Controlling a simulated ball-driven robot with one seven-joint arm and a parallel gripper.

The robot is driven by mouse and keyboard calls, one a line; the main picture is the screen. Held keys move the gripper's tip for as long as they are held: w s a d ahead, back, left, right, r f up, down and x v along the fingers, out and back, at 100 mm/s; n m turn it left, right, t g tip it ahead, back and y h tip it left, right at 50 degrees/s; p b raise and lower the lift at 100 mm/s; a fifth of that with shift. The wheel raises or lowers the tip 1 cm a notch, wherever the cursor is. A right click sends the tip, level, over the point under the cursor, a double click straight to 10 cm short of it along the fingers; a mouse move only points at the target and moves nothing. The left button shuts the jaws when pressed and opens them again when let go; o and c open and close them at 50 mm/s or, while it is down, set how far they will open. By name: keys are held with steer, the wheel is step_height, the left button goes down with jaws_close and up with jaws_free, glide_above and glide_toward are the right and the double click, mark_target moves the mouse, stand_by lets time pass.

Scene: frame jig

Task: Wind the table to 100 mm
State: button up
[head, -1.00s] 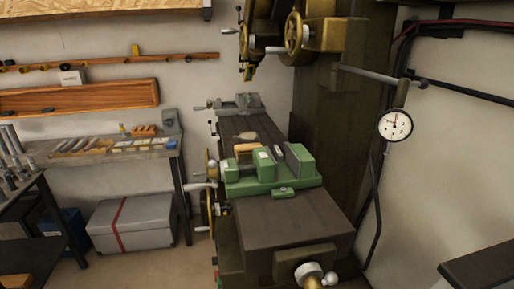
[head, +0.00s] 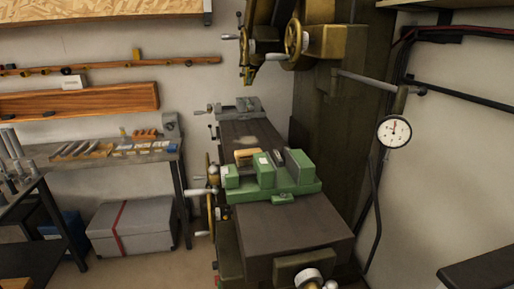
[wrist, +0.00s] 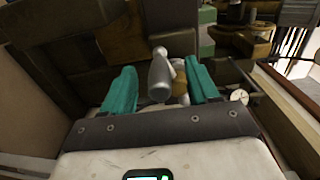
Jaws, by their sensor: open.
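The dark machine table (head: 290,225) runs away from me in the head view, with a green vise (head: 262,172) clamped on it. At its near end a pale crank hub (head: 308,277) shows at the bottom edge, its lower part cut off. In the wrist view, my gripper (wrist: 160,68) has its two teal fingers spread apart. A grey crank handle (wrist: 160,80) stands in the gap between them, with clear space on both sides. My gripper is outside the head view. The dial gauge (head: 394,131) hangs at the right; its reading is too small to tell.
A dark column (head: 338,130) rises behind the table on the right. Side cranks (head: 200,192) stick out left of the table. A workbench (head: 95,155) stands at the left, with a grey box (head: 130,230) on the floor. A dark surface (head: 485,265) fills the lower right corner.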

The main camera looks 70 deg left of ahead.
steer(key=d+b, duration=0.1)
steer(key=d, duration=0.6)
steer(key=shift+s+d, duration=0.25)
stand_by(0.3)
